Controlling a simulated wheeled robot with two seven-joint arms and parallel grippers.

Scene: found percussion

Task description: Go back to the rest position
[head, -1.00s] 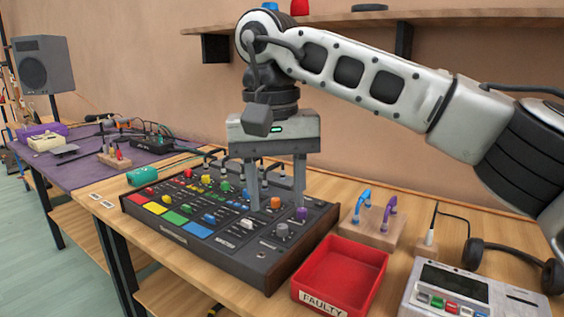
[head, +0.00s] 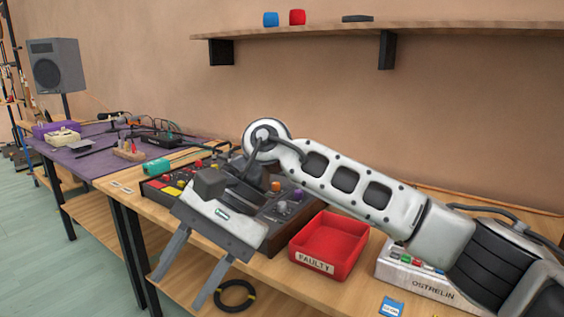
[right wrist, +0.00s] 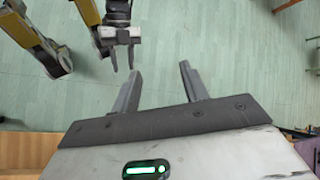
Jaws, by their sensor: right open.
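My right gripper (head: 178,290) is open and empty. In the head view it points down and left, in front of the table's front edge, with its body overlapping the dark pad controller (head: 285,208). In the right wrist view its two fingers (right wrist: 160,82) are apart over the green floor, with nothing between them. My left gripper (right wrist: 122,58) shows small at the top of the right wrist view, its fingers apart and nothing visible between them. It is not in the head view. Part of the controller is hidden behind my right gripper and wrist.
A red FAULTY tray (head: 330,248) and a pale OSTRELIN box (head: 395,270) stand right of the controller. A black cable coil (head: 235,296) lies on the lower shelf. A purple-covered table (head: 85,162) with a speaker (head: 55,66) is at left. The floor (head: 50,255) at left is clear.

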